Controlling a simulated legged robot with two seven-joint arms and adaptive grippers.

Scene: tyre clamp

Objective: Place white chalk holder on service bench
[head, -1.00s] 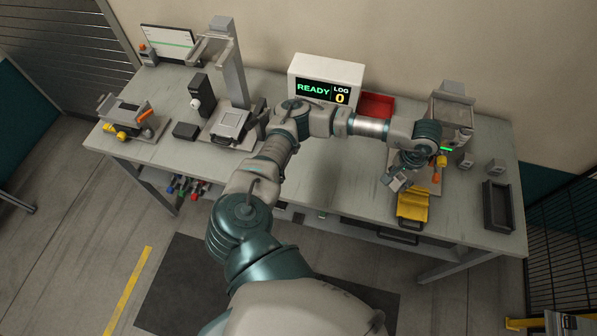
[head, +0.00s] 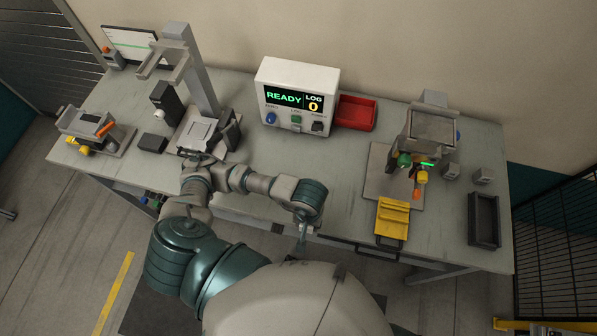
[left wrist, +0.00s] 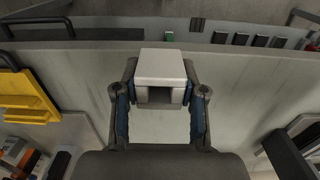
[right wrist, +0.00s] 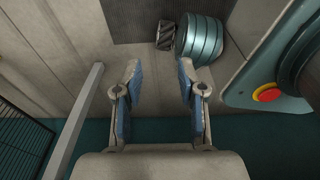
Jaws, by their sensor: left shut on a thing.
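The service bench (head: 330,200) runs across the head view. My left arm bends low over its front side, and my left gripper (head: 302,238) hangs near the front edge, mostly hidden by the arm. In the left wrist view my left gripper (left wrist: 160,92) is shut on a white, box-shaped piece (left wrist: 161,68) with a dark hollow, which looks like the white chalk holder. The bench top shows behind it; I cannot tell the height between them. My right gripper (right wrist: 158,95) is open and empty, with floor beyond it, and is not in the head view.
A yellow tray (head: 391,218), a dark open tray (head: 484,220) and a clamp stand (head: 432,130) are on the right. A red bin (head: 355,112) and the READY display (head: 297,95) stand at the back. Fixtures fill the left. The bench middle is clear.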

